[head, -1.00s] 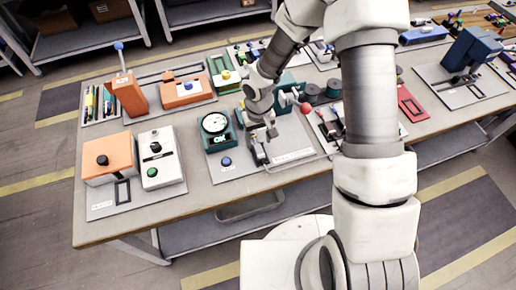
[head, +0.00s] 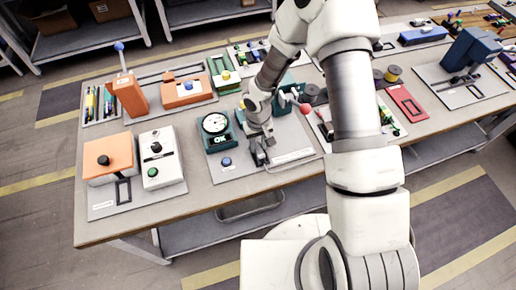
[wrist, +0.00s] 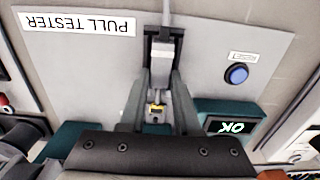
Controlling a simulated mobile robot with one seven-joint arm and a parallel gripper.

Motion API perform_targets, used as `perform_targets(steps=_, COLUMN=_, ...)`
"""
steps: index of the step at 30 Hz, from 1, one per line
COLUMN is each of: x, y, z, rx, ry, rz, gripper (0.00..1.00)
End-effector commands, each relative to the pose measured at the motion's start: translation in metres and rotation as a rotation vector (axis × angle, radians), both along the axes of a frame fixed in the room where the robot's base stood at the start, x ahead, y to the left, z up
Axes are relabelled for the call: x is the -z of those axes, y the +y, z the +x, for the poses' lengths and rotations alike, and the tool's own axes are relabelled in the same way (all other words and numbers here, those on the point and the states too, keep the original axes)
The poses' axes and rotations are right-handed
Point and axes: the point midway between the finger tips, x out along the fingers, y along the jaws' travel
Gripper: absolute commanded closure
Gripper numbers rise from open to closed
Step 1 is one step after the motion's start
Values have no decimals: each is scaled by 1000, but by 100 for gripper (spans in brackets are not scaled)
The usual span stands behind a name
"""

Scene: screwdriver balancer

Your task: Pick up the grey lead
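A pale grey piece (wrist: 160,72), which looks like the grey lead's end, lies between my gripper's fingers in the wrist view. It meets a dark clamp-like block (wrist: 164,34) on the pull tester plate (wrist: 105,65). A yellow-marked part (wrist: 156,110) shows lower between the fingers. My gripper (wrist: 162,76) has one finger on each side of the grey piece; whether they touch it is unclear. In the head view my gripper (head: 260,157) is low over the tester plate, right of the round dial (head: 214,123). The arm hides part of the plate there.
The tester's display reads OK (wrist: 231,126), with a blue button (wrist: 237,74) beside it. A red ball-ended handle (head: 305,108) stands close right of my wrist. The orange box (head: 108,157) and white box (head: 160,158) are to the left. The table's front strip is mostly clear.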

Motion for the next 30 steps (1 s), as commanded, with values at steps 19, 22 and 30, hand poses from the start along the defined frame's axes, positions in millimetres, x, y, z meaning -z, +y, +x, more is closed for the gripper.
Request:
perform_targets(steps=19, x=-5, y=0, z=0, rx=1, ry=-1, rz=1, gripper=100)
perform_targets(steps=22, x=-13, y=0, z=1, rx=1, ry=-2, rz=1, gripper=100)
perform_targets(steps=30, x=-49, y=-14, z=-2, rx=6, ry=-3, rz=-1, gripper=100)
